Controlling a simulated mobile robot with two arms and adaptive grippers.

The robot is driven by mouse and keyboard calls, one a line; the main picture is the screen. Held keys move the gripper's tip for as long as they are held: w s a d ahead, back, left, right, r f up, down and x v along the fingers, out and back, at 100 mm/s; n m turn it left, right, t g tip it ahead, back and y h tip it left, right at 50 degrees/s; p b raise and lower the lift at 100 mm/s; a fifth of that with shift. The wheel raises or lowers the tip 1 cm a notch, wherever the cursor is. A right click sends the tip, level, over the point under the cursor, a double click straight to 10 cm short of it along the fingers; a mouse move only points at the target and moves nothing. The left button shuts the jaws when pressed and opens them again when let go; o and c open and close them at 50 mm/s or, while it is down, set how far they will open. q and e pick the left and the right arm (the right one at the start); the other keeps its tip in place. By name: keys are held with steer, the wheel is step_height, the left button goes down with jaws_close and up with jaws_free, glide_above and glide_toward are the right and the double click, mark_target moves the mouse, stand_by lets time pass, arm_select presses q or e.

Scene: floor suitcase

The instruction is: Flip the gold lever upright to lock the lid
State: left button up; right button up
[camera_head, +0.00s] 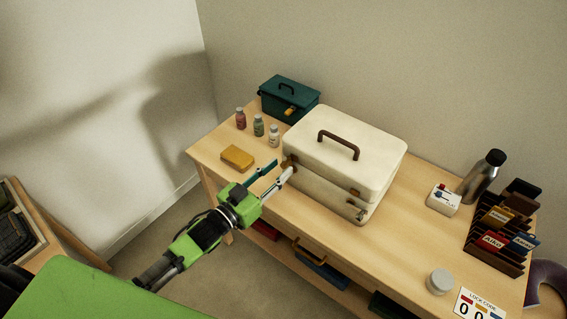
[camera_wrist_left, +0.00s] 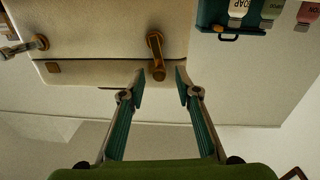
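The cream case (camera_head: 333,157) with a brown handle stands shut on the table. A gold-brown lever (camera_wrist_left: 155,52) is on its front face in the left wrist view, close to the lid seam. In the head view a brown latch part (camera_head: 288,163) shows at the case's left front corner, partly behind the gripper. A second metal latch (camera_wrist_left: 30,46) is farther along the face. My left gripper (camera_head: 281,172) is open and empty in front of that corner. In the left wrist view its fingers (camera_wrist_left: 160,88) stand apart, near the lever. The right gripper is not in view.
A teal box (camera_head: 289,98) and several small bottles (camera_head: 258,126) stand behind left. A yellow block (camera_head: 237,157) lies left of the case. A flask (camera_head: 482,175), a card rack (camera_head: 503,229), a white device (camera_head: 443,200) and a round jar (camera_head: 439,281) are at right.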

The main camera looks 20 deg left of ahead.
mark_target(295, 160)
arm_select(q)
steer(key=shift+x, duration=1.45)
jaws_close()
steer(key=shift+s+d, duration=0.1)
steer(key=shift+d+r+m+p, duration=0.1)
steer(key=shift+m+p, duration=0.2)
steer(key=shift+m, duration=0.3)
steer(key=shift+s+d+m, duration=0.15)
steer(key=shift+d+m, duration=0.1)
steer(key=shift+m, duration=0.55)
jaws_free()
